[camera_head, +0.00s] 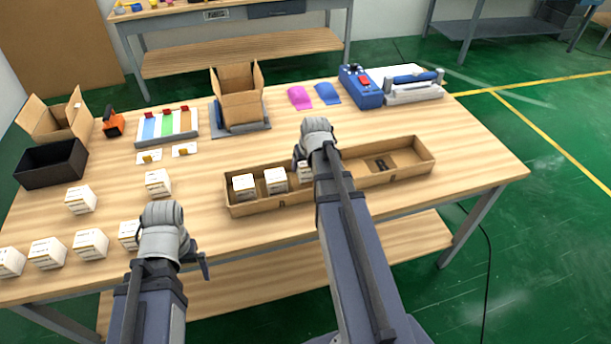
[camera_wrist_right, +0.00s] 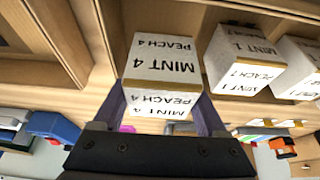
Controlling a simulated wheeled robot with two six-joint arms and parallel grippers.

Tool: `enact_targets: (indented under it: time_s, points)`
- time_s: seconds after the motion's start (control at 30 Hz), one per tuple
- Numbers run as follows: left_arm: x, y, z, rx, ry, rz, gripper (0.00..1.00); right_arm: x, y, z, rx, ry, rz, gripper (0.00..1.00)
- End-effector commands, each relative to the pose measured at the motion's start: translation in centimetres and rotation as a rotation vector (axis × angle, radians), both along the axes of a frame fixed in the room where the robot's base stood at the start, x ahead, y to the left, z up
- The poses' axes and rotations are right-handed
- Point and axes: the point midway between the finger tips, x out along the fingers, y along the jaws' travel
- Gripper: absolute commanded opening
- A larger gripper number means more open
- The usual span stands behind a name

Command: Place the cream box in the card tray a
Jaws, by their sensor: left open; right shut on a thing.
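The card tray (camera_head: 402,180) is a long, low cardboard tray at the table's front middle. Two cream boxes (camera_head: 243,187) (camera_head: 275,180) stand in its left part. My right gripper (camera_head: 310,160) is over the tray, shut on a cream box (camera_wrist_right: 165,60) lettered MINT 4 and PEACH 4; the arm mostly hides this box in the head view. The right wrist view shows it beside the other boxes (camera_wrist_right: 240,60); whether it touches the tray floor I cannot tell. My left gripper (camera_head: 178,252) is open and empty at the front left, near a loose cream box (camera_head: 129,235); its fingertips are partly hidden.
Several more cream boxes (camera_head: 90,243) stand at the front left. A black bin (camera_head: 50,165), open cartons (camera_head: 240,97), a striped rack (camera_head: 166,126) and a blue device (camera_head: 361,87) stand behind. The table's right end is clear.

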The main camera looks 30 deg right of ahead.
Motion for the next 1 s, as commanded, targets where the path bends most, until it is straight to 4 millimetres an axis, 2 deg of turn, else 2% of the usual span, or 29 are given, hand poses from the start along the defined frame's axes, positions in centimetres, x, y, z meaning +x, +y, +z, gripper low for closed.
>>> enact_targets:
  time_s: [0.3, 0.73, 0.77, 0.87, 1.0]
  points:
    - [0.0, 0.0, -3.7, 0.000, 0.000, 0.000, 1.00, 0.0, 0.0, -3.7, 0.000, 0.000, 0.000, 0.14]
    - [0.0, 0.0, -4.0, 0.000, 0.000, 0.000, 1.00, 0.0, 0.0, -4.0, 0.000, 0.000, 0.000, 0.14]
    - [0.0, 0.0, -3.9, 0.000, 0.000, 0.000, 1.00, 0.0, 0.0, -3.9, 0.000, 0.000, 0.000, 0.77]
    - [0.0, 0.0, -3.8, 0.000, 0.000, 0.000, 1.00, 0.0, 0.0, -3.8, 0.000, 0.000, 0.000, 0.87]
    - [0.0, 0.0, -3.8, 0.000, 0.000, 0.000, 1.00, 0.0, 0.0, -3.8, 0.000, 0.000, 0.000, 0.87]
